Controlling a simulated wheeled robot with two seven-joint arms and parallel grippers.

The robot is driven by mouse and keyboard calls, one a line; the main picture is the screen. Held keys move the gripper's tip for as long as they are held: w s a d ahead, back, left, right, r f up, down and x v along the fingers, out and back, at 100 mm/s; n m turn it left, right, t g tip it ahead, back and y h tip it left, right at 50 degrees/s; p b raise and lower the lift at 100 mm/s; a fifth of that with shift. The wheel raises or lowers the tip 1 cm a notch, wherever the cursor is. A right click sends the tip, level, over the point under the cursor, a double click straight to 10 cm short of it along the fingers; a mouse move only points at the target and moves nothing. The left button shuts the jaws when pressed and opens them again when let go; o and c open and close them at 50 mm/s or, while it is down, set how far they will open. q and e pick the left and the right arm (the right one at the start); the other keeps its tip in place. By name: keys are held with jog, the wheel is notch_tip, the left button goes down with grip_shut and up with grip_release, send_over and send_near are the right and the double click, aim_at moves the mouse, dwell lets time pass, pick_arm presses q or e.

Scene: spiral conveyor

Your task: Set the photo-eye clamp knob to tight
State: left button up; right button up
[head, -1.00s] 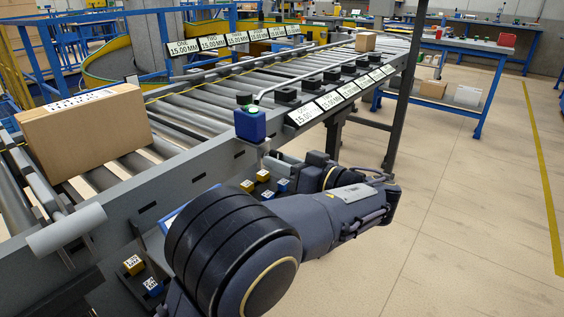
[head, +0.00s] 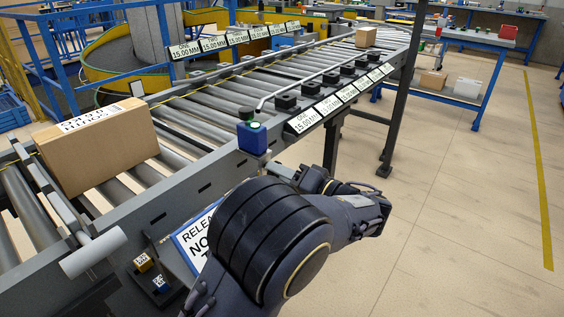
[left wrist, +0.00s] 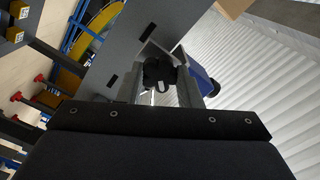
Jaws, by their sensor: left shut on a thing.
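The photo-eye is a dark blue block (head: 252,138) on the near side rail of the conveyor. It also shows in the left wrist view (left wrist: 199,77), behind and right of the fingers. The clamp knob (left wrist: 158,74) is black and round with a pale mark on its face. It sits between the two fingers of my left gripper (left wrist: 161,90), which is shut on it. In the head view, my left gripper (head: 283,172) is just below the photo-eye, and the knob is hidden there. I cannot read the knob's setting. My right gripper is not in view.
The roller conveyor's grey side rail (head: 180,203) is close to the left arm. A carton (head: 95,150) sits on the near rollers, and a smaller carton (head: 366,38) sits far along. A release sign (head: 200,240) is partly behind my arm. Open floor (head: 460,200) lies to the right.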

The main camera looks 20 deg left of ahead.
pick_arm(q)
jog(key=shift+m+p, duration=12.55)
jog(key=shift+m, duration=3.35)
jog(key=o, duration=1)
jog(key=shift+c, duration=0.2)
jog(key=b+v, duration=0.1)
jog(key=v, duration=0.7)
